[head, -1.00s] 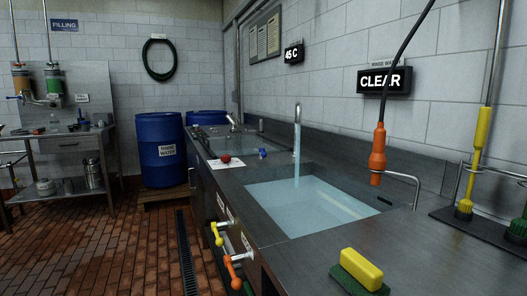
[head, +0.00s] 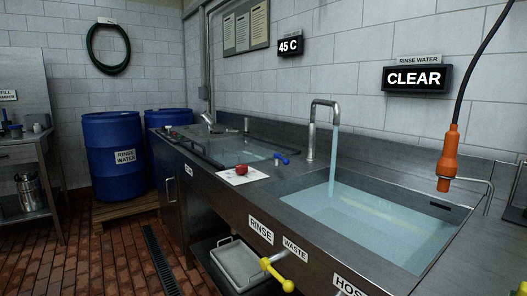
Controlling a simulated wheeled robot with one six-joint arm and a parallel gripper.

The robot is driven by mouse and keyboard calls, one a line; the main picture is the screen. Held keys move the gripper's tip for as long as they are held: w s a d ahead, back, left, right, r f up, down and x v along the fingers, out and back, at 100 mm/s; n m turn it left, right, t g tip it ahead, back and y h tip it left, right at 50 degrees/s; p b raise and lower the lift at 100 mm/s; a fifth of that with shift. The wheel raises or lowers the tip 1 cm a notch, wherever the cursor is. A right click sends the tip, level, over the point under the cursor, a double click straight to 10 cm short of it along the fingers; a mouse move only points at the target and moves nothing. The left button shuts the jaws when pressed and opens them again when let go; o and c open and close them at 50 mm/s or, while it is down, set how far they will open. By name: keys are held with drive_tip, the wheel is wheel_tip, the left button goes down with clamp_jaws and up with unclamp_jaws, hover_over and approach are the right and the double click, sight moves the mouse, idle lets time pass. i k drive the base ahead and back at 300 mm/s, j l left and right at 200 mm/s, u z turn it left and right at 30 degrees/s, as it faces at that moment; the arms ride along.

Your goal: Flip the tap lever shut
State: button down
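The tap (head: 313,128) is a metal gooseneck behind the near sink. A steady stream of water (head: 332,160) falls from it into the basin. A small blue lever-like handle (head: 281,158) sits on the counter left of the tap, at the far end of the near sink. It appears to be the tap lever, but its exact position is too small to tell. My gripper is not in view.
The near sink (head: 300,200) holds water. A red knob (head: 241,169) sits on a white card beside it. A yellow valve handle (head: 277,272) sticks out of the counter front. An orange hanging handset (head: 447,160) is at right. Brick floor is clear at left.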

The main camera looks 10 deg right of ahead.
sight(285, 161)
drive_tip(key=i+j, duration=0.45)
drive_tip(key=i, duration=0.2)
drive_tip(key=i+j+z, duration=0.15)
drive_tip(key=i+j, duration=0.3)
drive_tip(key=i, duration=0.2)
drive_tip(key=i+l, duration=0.25)
drive_tip(key=i, duration=0.15)
drive_tip(key=i+l, duration=0.2)
drive_tip(key=i, duration=0.2)
